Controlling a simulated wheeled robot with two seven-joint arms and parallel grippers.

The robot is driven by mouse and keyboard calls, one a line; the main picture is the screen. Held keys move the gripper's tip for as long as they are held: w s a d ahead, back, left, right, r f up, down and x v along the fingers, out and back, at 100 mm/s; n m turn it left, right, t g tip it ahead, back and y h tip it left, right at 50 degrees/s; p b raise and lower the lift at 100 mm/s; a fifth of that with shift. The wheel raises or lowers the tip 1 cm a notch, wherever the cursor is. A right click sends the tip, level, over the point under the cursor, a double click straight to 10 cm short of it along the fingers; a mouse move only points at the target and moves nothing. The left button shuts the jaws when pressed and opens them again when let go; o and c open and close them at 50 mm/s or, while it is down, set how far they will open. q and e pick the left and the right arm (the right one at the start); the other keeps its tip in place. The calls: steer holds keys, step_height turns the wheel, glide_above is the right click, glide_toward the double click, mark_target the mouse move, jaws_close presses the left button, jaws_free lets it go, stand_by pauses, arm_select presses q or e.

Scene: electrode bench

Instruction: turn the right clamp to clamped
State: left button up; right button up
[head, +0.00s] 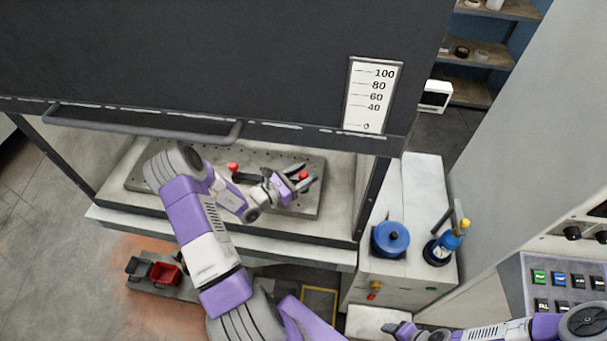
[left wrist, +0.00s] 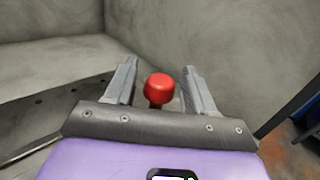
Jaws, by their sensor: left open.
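The right clamp shows as a red knob (head: 303,175) at the right end of the perforated plate (head: 140,180) under the raised dark hood. Most of its lever is hidden by my gripper. My left gripper (head: 308,174) is open, with its fingers on either side of the knob. In the left wrist view the red knob (left wrist: 160,86) stands between the two open fingertips, with a gap on both sides. Another clamp's red knob (head: 233,167) is further left on the plate. My right gripper (head: 397,330) is low at the bottom edge, far from the clamps; its jaws are unclear.
The dark hood (head: 220,60) with a scale label (head: 373,95) hangs above the plate. A blue round container (head: 391,238) and a blue gas canister (head: 443,246) stand on the side cabinet. Red (head: 165,274) and black bins sit at lower left.

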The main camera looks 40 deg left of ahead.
arm_select(q)
steer(key=shift+s+a+f, duration=0.1)
steer(key=shift+s+a, duration=0.1)
steer(key=shift+s, duration=0.3)
steer(key=b+v, duration=0.1)
steer(key=v, duration=0.5)
steer(key=shift+s, duration=0.3)
